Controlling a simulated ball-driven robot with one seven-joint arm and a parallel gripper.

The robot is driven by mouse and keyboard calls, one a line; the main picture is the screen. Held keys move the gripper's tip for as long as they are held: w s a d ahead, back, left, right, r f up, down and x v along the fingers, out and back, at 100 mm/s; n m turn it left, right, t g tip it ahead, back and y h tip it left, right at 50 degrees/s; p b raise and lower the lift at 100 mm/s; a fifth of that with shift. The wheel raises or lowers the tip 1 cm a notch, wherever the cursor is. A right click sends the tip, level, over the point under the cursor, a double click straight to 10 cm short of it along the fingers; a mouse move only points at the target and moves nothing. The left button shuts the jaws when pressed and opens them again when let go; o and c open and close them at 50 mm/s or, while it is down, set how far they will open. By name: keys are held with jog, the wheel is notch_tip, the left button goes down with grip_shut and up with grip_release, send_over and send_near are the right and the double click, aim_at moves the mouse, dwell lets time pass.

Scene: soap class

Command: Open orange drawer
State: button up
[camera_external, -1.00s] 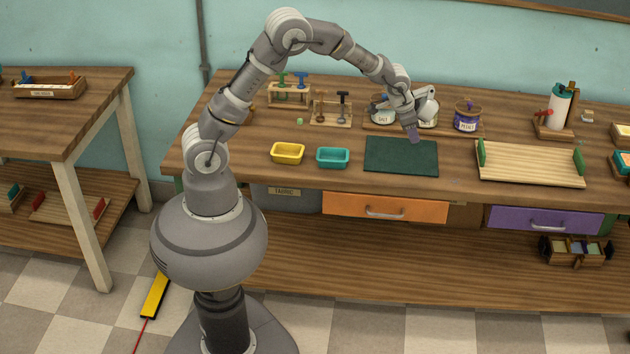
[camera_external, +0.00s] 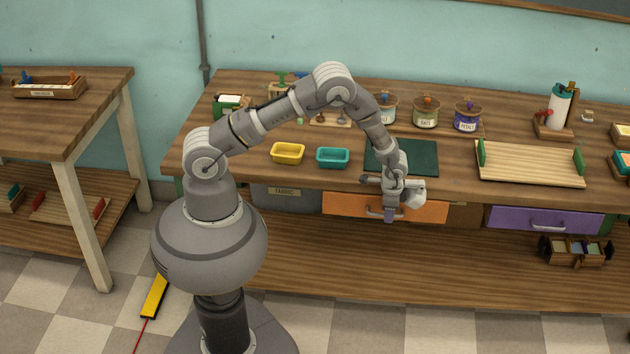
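The orange drawer (camera_external: 346,205) is in the front of the workbench, below the tabletop, and looks closed. Its metal handle (camera_external: 373,213) is at the middle of its face and is partly hidden by my gripper. My gripper (camera_external: 389,216) points down in front of the drawer face, right at the handle's right part. Its fingertips are small and close together in this view. I cannot tell whether they are open or shut, or whether they touch the handle.
A purple drawer (camera_external: 575,221) is to the right and a grey fabric bin (camera_external: 285,197) to the left. On the tabletop are a dark green mat (camera_external: 425,157), a teal tray (camera_external: 333,157), a yellow tray (camera_external: 288,153) and several jars. A lower shelf (camera_external: 440,265) runs below the drawers.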

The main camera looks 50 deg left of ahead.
jog(key=shift+c, duration=0.5)
grip_shut()
jog(key=shift+d, duration=0.1)
jog(key=s+d, duration=1.9)
jog(key=shift+p, duration=0.4)
jog(key=shift+o, duration=0.5)
grip_release()
jog(key=shift+r, duration=0.1)
notch_tip(320, 180, up, 8)
jog(key=s+d+p, duration=0.1)
jog(key=p, duration=0.2)
jog(key=shift+f, duration=0.25)
